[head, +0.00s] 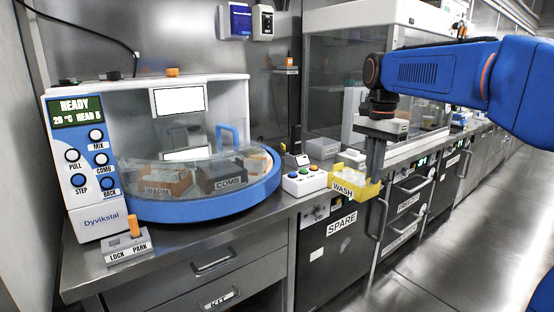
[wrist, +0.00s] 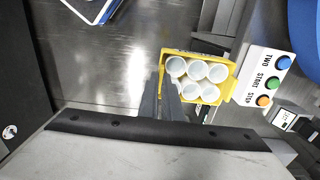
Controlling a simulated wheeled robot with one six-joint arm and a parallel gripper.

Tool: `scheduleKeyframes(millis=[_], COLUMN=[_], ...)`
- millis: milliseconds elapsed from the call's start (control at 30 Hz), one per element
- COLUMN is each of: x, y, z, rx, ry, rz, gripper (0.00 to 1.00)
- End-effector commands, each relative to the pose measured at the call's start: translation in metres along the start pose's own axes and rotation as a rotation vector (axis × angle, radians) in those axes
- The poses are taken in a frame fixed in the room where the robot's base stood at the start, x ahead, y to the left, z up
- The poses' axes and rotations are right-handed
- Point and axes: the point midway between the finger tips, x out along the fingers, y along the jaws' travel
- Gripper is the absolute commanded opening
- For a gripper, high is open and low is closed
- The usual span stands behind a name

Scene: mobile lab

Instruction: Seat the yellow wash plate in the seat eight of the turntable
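The yellow wash plate (head: 343,190), labelled WASH, hangs in the air in front of the counter edge. In the wrist view the plate (wrist: 222,92) shows several round white wells. My gripper (head: 374,172) points down with its fingers close together at the plate's edge. In the wrist view the gripper (wrist: 163,84) appears shut on that edge. The turntable (head: 238,205) is a blue-rimmed disc at the left, inside the white Dyvikstal machine (head: 95,222). It carries blocks labelled WARM (head: 165,183) and COMB (head: 222,178) behind a clear cover. I cannot make out seat eight.
The machine's display reads READY, HEAD 5. A button box (head: 304,181) stands on the counter between turntable and plate. The LOCK/PARK lever box (head: 129,246) sits at the front left. A glass-fronted cabinet (head: 333,75) stands behind my gripper. The aisle floor (head: 440,260) is clear.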

Motion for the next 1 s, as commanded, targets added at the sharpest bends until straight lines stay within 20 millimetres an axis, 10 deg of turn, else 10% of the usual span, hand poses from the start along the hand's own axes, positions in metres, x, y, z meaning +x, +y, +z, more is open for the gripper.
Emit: scheduleKeyframes(millis=[467,1000], x=[0.102,0.338], y=[-0.011,-0.04], z=[-0.015,-0.051], rx=[-0.148,-0.5], ry=[-0.002,-0.004], rz=[0.003,0.003], gripper=[0.0,0.0])
